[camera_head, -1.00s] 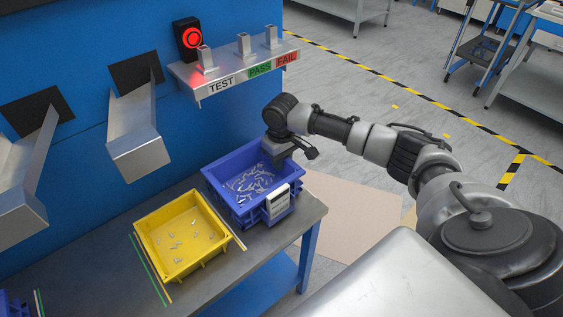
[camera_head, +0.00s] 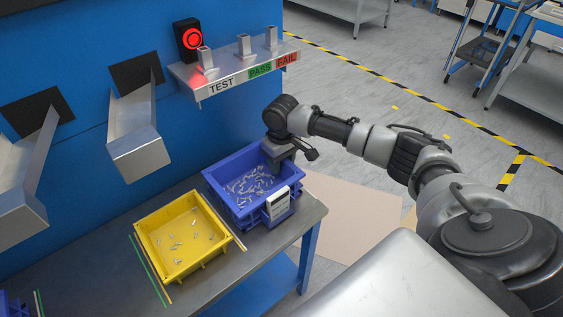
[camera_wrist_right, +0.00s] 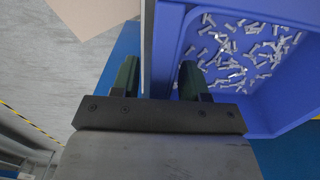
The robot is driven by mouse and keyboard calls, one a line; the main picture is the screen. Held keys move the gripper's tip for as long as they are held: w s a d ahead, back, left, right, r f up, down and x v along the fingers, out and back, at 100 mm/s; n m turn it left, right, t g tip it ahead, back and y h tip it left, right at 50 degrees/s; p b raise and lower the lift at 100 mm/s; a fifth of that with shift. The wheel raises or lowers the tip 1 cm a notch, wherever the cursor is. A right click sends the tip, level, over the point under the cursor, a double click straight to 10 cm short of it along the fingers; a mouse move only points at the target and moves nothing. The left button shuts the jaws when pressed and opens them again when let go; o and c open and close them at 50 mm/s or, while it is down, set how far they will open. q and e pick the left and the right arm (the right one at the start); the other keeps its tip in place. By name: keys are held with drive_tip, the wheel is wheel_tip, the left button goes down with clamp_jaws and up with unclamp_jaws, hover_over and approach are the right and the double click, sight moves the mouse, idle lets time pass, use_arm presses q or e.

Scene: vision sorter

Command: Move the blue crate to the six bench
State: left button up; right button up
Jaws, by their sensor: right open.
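The blue crate (camera_head: 232,205) holds many small metal parts and stands on the grey bench (camera_head: 215,285), at its right end in the head view. A white label is on its near right side. My right gripper (camera_head: 279,150) is at the crate's far right rim. In the right wrist view the open right gripper (camera_wrist_right: 158,78) has one finger on each side of the crate's wall (camera_wrist_right: 164,45), the right finger over the inside. The fingertips' contact with the wall is hard to tell. My left gripper is out of view. I see no bench marked six.
A yellow crate (camera_head: 207,257) with a few parts stands left of the blue one, close beside it. Metal chutes (camera_head: 133,135) and a shelf marked TEST, PASS, FAIL (camera_head: 238,75) project from the blue wall. Open floor (camera_head: 350,180) lies right of the bench.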

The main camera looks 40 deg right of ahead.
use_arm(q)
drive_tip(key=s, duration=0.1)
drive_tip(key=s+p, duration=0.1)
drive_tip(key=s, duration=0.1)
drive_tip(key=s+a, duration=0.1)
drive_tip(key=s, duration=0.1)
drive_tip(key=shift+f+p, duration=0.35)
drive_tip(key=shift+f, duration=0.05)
use_arm(e)
wheel_tip(320, 180, up, 12)
drive_tip(key=shift+f, duration=0.1)
idle(1.6)
